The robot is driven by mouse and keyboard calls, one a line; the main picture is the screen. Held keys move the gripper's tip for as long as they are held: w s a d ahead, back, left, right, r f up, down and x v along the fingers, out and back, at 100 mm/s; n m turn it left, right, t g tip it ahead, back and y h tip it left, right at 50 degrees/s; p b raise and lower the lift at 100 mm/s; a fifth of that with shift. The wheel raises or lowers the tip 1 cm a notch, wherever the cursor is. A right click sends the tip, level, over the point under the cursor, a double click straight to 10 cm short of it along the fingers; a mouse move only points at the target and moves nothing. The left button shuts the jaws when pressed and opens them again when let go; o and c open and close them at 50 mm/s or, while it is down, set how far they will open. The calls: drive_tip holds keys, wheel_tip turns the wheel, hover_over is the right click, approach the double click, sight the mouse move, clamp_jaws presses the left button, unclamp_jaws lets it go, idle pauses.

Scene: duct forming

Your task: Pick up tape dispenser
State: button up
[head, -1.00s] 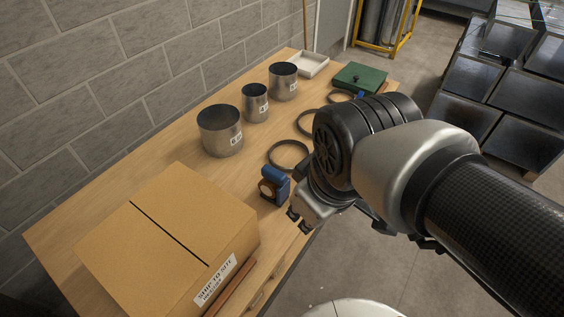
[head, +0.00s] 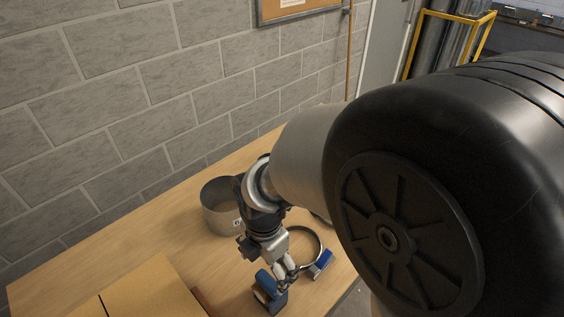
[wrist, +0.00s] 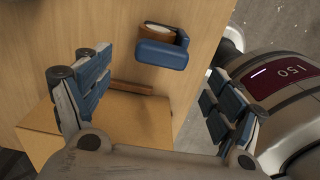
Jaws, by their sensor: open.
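The tape dispenser (head: 266,291) is blue with a tan roll and stands on the wooden workbench near its front edge. In the wrist view the dispenser (wrist: 162,53) lies at the upper middle, between and beyond the fingers, with its roll partly visible. My gripper (head: 291,273) hangs down close to the dispenser, and its fingers overlap the dispenser's right side in the head view. In the wrist view my gripper (wrist: 158,78) is open, with blue-padded fingers spread wide and nothing between them. I cannot tell whether a finger touches the dispenser.
A cardboard box (head: 150,290) stands to the left of the dispenser. A metal cylinder (head: 218,207) stands behind my gripper, and a dark ring (head: 304,240) lies beside it. The block wall (head: 130,100) runs along the bench's back. My arm hides the bench's far end.

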sight(269, 279)
drive_tip(key=shift+o, duration=0.5)
wheel_tip(269, 279, down, 7)
drive_tip(key=shift+r+b, duration=0.1)
drive_tip(key=shift+b, duration=0.8)
wheel_tip(269, 279, down, 5)
drive_tip(key=shift+s+b, duration=0.1)
drive_tip(key=shift+b, duration=1)
drive_tip(key=shift+c, duration=0.4)
drive_tip(key=c, duration=1.3)
drive_tip(key=shift+r, duration=0.1)
wheel_tip(269, 279, up, 20)
drive_tip(key=p, duration=0.6)
drive_tip(key=shift+a, duration=0.1)
